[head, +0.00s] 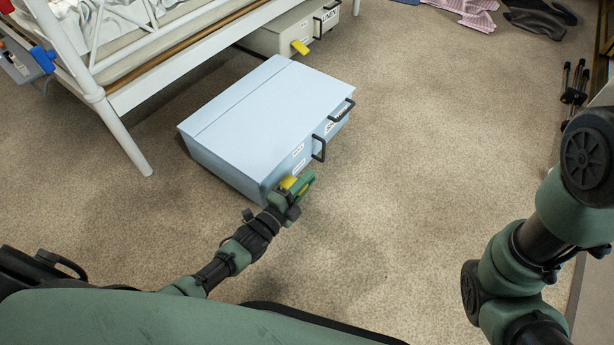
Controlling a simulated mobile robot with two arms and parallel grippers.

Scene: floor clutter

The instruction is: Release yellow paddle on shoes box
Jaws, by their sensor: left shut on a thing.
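The light blue box (262,115) with dark handles and white labels lies on the carpet in the middle of the view. Its labels are too small to read surely; I take it for the shoes box. My left gripper (297,187) is at the box's near corner, shut on a yellow thing (288,183), of which only a small part shows. I take this for the yellow paddle; the fingers hide most of it. I cannot tell whether it touches the box. My right arm is at the right edge; its gripper is out of view.
Clothes (470,12) lie at the far right, and a black tripod-like object (574,85) stands at right. The carpet between is clear.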

